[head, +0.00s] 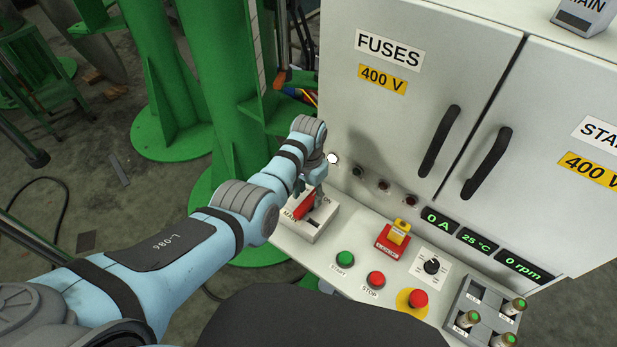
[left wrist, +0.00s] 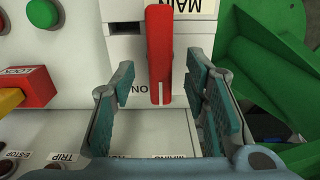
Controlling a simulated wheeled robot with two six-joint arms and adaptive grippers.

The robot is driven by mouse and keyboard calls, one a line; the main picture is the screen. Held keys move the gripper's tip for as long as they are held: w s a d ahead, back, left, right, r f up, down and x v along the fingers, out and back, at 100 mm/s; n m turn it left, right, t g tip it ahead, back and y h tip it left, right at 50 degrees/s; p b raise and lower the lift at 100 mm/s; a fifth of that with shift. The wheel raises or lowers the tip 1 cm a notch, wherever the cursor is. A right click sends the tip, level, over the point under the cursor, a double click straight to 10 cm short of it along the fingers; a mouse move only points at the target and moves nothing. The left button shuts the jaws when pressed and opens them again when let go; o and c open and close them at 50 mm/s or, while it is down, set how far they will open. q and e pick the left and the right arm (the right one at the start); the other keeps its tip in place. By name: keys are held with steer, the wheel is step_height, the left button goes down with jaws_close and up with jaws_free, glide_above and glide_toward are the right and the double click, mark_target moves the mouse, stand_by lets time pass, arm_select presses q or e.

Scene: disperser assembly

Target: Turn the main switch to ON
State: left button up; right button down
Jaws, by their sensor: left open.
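The main switch is a pale box (head: 318,222) at the left end of the sloped panel, with a red lever handle (head: 304,206). In the left wrist view the red handle (left wrist: 160,45) runs lengthwise between my left gripper's fingers, with a white line near its lower end. An "ON" label (left wrist: 138,90) reads upside down beside that end; a "MAIN" label (left wrist: 177,5) is at the top. My left gripper (head: 312,188) is open around the handle, with visible gaps on both sides. The arm partly hides the switch in the head view. My right gripper is not seen.
The panel holds a green start button (head: 345,258), a red stop button (head: 375,280), a red and yellow lock switch (head: 396,235), a black knob (head: 432,266) and an emergency stop (head: 417,299). Cabinet doors (head: 390,110) rise behind. A green column (head: 235,120) stands left.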

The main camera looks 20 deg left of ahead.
mark_target(308, 201)
arm_select(q)
step_height(308, 201, up, 10)
steer(key=shift+f, duration=0.25)
steer(key=shift+s, duration=0.1)
